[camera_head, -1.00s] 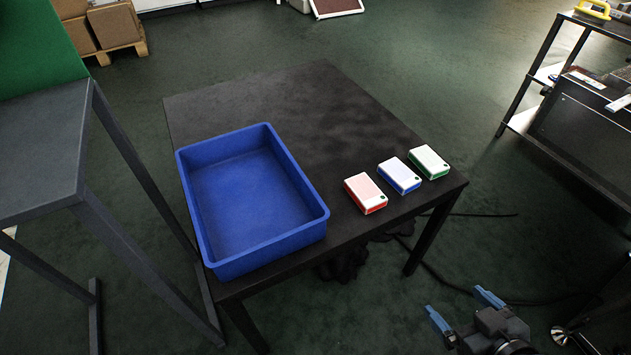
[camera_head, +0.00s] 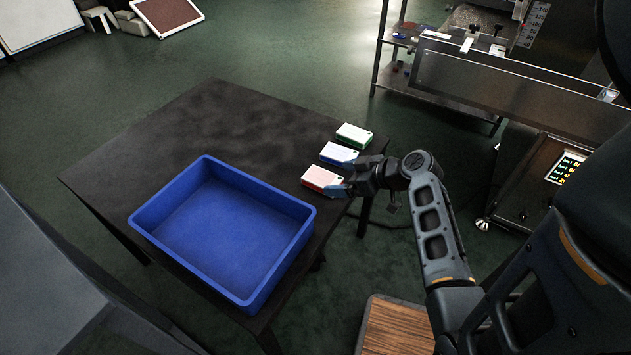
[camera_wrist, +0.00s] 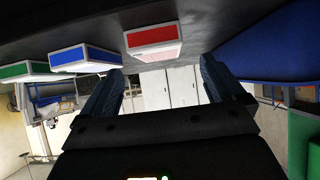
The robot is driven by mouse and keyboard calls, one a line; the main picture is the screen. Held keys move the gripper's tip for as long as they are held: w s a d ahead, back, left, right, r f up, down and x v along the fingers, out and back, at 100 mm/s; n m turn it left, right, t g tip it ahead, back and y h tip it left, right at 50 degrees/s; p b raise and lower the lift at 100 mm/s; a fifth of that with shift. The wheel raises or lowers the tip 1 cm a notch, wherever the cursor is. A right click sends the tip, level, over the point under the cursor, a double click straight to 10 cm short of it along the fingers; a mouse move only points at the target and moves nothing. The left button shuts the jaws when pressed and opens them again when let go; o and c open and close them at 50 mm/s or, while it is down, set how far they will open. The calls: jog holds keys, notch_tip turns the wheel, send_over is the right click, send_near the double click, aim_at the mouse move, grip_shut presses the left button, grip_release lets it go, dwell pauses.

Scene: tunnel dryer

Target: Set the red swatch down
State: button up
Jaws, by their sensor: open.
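The red swatch (camera_head: 320,179), a small block with a pale pinkish top and red sides, lies on the black table (camera_head: 235,122) near its right edge, right of the blue tray. My gripper (camera_head: 344,177) is open at the swatch's right end, its blue fingers close to it. In the wrist view the red swatch (camera_wrist: 153,42) appears ahead, between the two spread fingers (camera_wrist: 161,68) from left to right. The fingers do not visibly close on it. Whether they touch it is unclear.
The blue swatch (camera_head: 339,153) and green swatch (camera_head: 354,135) lie in a row just beyond the red one, the blue one close to a finger. The empty blue tray (camera_head: 150,231) stands at the left. The table's far left part is bare.

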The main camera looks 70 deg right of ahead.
aim_at(323, 178)
jog(key=x, duration=0.5)
jog(key=shift+w+d+f, duration=0.15)
jog(key=shift+w, duration=0.15)
jog(key=shift+c, duration=0.3)
jog(key=c, duration=1.1)
